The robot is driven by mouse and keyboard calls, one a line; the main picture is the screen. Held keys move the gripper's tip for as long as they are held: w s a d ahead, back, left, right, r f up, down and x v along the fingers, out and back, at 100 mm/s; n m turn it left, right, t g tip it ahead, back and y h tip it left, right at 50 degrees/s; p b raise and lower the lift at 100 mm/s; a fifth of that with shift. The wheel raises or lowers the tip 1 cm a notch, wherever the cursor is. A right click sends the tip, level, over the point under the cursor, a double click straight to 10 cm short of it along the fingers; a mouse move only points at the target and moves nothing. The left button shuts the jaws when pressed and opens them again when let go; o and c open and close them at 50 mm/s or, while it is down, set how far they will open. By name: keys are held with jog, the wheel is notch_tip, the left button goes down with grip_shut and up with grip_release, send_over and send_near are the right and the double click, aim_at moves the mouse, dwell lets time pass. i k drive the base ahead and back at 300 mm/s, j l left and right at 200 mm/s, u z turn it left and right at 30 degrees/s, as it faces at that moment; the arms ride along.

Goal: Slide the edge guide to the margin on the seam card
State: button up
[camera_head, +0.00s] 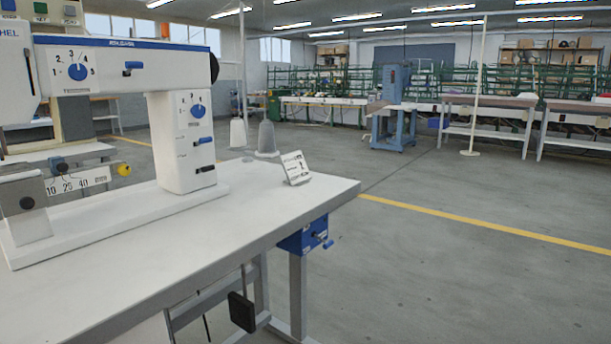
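The white sewing machine (187,140) stands on a pale table at the left. At its lower left is a white scale plate (78,184) marked 10, 25, 40, which looks like part of the edge guide. A dark block with a blue part (59,165) sits just above the plate, near its left end. A yellow knob (124,170) is at the right end. I cannot tell which mark the guide stands at. The seam card (296,167), a small white card, stands tilted on the table's right part; its print is too small to read. My gripper is not in view.
The table (255,208) has bare room in front of the machine. A blue switch box (305,236) hangs under the right edge. Open floor lies to the right, with a yellow line and other workbenches beyond.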

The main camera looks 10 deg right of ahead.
aim_at(57, 164)
jog(key=u, duration=1.35)
jog(key=k+j, duration=0.15)
jog(key=j, duration=0.15)
jog(key=k+j+u, duration=0.1)
jog(key=j, duration=0.2)
